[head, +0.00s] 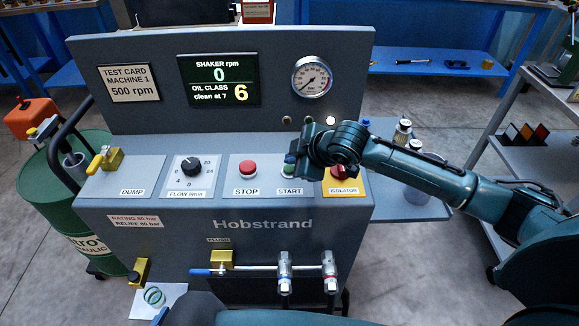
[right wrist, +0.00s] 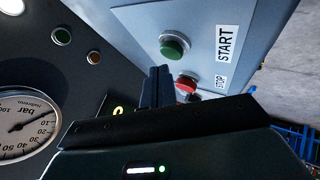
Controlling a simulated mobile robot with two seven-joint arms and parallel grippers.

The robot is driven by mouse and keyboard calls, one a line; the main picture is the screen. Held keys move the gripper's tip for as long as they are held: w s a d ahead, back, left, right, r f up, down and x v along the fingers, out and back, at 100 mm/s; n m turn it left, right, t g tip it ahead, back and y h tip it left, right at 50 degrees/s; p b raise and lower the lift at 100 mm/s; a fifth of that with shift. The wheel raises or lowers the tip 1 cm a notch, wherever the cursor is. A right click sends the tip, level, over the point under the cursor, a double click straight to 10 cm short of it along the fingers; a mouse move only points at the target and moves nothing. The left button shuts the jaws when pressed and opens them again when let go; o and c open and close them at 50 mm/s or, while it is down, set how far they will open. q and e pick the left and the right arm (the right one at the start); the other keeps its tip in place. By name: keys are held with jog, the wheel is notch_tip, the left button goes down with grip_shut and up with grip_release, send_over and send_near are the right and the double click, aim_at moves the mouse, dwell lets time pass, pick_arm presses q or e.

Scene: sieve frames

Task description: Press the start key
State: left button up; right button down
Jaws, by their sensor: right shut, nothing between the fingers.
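The green start key (head: 288,171) is on the sloped panel of the grey machine, above the START label, and is partly covered by my right gripper in the head view. My right gripper (head: 291,158) is shut and empty, with its fingertips just above and behind the key. In the right wrist view the green start key (right wrist: 173,46) is in full view beside its label. The shut fingers (right wrist: 156,86) show below it, apart from it in the picture. I cannot tell the exact gap. My left gripper is not in view.
The red stop key (head: 248,168) is left of the start key, and the flow knob (head: 191,165) further left. The isolator (head: 341,173) is right, under my wrist. The display (head: 218,80) reads shaker 0 rpm, oil class 6. A gauge (head: 312,77) stands on the upright panel.

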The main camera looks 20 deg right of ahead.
jog(key=shift+f, duration=0.4)
jog(key=shift+f, duration=0.55)
dwell(0.7)
jog(key=shift+r+p, duration=0.9)
jog(key=shift+p, duration=0.25)
notch_tip(320, 180, up, 5)
jog(key=p, duration=0.5)
jog(key=shift+r+p, duration=0.1)
jog(key=shift+p, duration=0.3)
